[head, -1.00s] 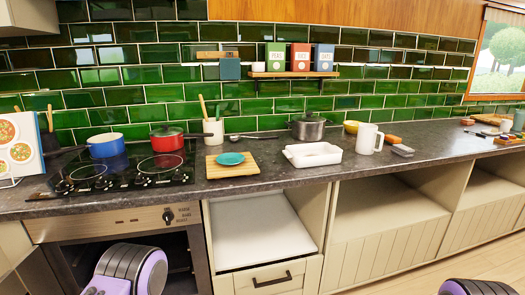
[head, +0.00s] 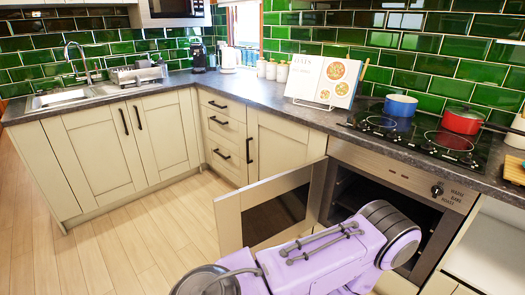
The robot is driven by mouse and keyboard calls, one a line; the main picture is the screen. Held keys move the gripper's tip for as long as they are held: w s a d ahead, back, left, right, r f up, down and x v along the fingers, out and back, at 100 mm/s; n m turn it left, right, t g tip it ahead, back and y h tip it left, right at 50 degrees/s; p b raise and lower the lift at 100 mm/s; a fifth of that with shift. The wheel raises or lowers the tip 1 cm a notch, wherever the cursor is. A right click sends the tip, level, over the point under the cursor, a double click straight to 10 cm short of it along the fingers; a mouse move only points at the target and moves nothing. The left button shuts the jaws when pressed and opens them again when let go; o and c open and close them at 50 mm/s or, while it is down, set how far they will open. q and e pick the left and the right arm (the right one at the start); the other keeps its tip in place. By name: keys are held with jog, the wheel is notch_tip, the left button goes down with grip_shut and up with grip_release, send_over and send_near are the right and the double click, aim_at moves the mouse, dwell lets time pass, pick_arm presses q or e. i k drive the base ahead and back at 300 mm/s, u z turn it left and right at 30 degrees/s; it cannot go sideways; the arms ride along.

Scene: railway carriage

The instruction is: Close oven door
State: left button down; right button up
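The oven door (head: 232,222) stands open, swung out to the left from the left side of the oven. It has a pale frame and a dark window. The oven (head: 395,178) sits under the counter, with a control strip and knob along its top and a dark open cavity (head: 352,190). A purple arm link of mine crosses in front of the cavity and hides its lower part and the door's lower right part. No fingertips of either gripper show. I cannot tell whether the arm touches the door.
Above the oven is a black hob (head: 385,128) with a blue pot (head: 400,105) and a red pan (head: 461,120). A cookbook (head: 325,78) stands on the counter. Pale cabinets (head: 285,146) and drawers (head: 222,124) run left to a sink (head: 65,96). The wooden floor (head: 115,240) is clear at left.

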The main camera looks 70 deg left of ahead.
aim_at(271, 212)
jog(key=u, duration=3.75)
jog(key=i, duration=3.35)
jog(key=z, duration=3.95)
jog(key=i, duration=1.05)
jog(key=u, duration=0.15)
jog(key=k, duration=0.15)
jog(key=z, duration=0.1)
